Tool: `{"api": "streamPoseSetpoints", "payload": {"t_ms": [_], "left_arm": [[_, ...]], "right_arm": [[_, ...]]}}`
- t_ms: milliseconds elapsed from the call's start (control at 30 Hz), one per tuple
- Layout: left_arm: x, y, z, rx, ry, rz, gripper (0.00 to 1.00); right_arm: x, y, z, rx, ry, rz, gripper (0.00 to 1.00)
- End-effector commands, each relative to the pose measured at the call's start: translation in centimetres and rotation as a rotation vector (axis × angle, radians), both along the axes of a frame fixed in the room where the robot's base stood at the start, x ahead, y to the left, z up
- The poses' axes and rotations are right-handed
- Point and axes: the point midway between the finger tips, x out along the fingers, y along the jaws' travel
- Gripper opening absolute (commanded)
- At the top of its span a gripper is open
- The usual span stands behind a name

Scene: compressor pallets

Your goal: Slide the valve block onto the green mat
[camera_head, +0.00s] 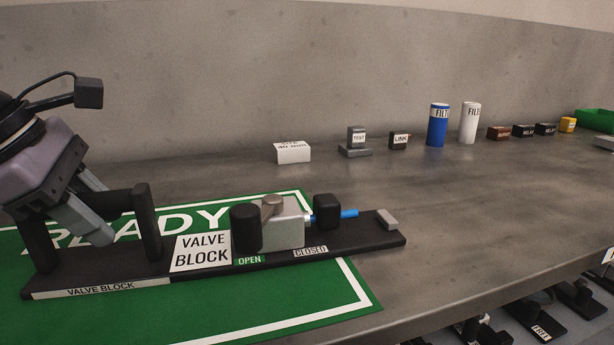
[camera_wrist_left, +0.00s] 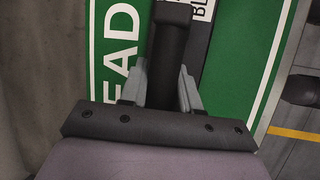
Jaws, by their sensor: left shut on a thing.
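The valve block (camera_head: 275,222) is a grey block with a black knob and a blue rod, mounted on a long black base with a black handle at its left end. Most of the base lies over the green mat (camera_head: 230,312), lettered READY; its right end extends past the mat's right edge onto the grey surface. My left gripper (camera_head: 105,218) is shut on the handle. In the left wrist view the gripper (camera_wrist_left: 160,88) has its fingers either side of the black handle bar (camera_wrist_left: 170,50), with the mat (camera_wrist_left: 246,60) beneath. My right gripper is not in view.
A white box (camera_head: 292,152), a grey part (camera_head: 355,142), a LINK block (camera_head: 399,140), a blue filter (camera_head: 437,126) and a white filter (camera_head: 468,124) stand along the back. Small boxes and a green bin (camera_head: 596,120) are farther right. The counter right of the mat is clear.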

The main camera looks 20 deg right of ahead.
Motion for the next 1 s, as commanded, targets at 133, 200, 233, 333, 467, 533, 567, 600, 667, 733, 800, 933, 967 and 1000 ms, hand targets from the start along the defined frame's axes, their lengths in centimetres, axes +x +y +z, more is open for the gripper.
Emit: {"api": "streamPoseSetpoints", "payload": {"t_ms": [133,200,233,333,467,533,567,600,667,733,800,933,967,1000], "left_arm": [[0.0,0.4,-0.5,0.010,0.009,0.003,0.00],[0.0,0.4,-0.5,0.011,0.010,0.003,0.00],[0.0,0.4,-0.5,0.011,0.010,0.003,0.00],[0.0,0.4,-0.5,0.011,0.010,0.003,0.00],[0.0,0.4,-0.6,0.012,0.011,0.003,0.00],[0.0,0.4,-0.6,0.011,0.010,0.003,0.54],[0.0,0.4,-0.5,0.010,0.010,0.002,0.61],[0.0,0.4,-0.5,0.010,0.009,0.003,0.61],[0.0,0.4,-0.4,0.008,0.008,0.002,0.61],[0.0,0.3,-0.4,0.007,0.006,0.002,0.61],[0.0,0.3,-0.3,0.006,0.005,0.001,0.61],[-0.1,0.5,0.3,0.004,0.003,0.002,0.61],[-0.1,0.6,0.6,0.004,0.002,0.002,0.61],[-0.2,0.8,1.1,0.002,0.001,0.003,0.61]], "right_arm": [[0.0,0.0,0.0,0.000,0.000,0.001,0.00],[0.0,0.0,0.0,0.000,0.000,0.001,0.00],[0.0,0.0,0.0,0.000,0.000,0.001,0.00],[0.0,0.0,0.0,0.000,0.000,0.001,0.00],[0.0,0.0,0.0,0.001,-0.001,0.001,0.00],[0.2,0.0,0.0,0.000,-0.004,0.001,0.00],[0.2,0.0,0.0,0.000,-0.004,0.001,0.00],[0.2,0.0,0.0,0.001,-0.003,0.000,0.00],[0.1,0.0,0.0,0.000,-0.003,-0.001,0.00],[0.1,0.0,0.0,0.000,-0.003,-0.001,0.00],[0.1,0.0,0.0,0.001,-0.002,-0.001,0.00],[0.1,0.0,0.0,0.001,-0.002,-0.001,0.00],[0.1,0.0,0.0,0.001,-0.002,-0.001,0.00],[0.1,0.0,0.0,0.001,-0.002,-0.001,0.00]]}}
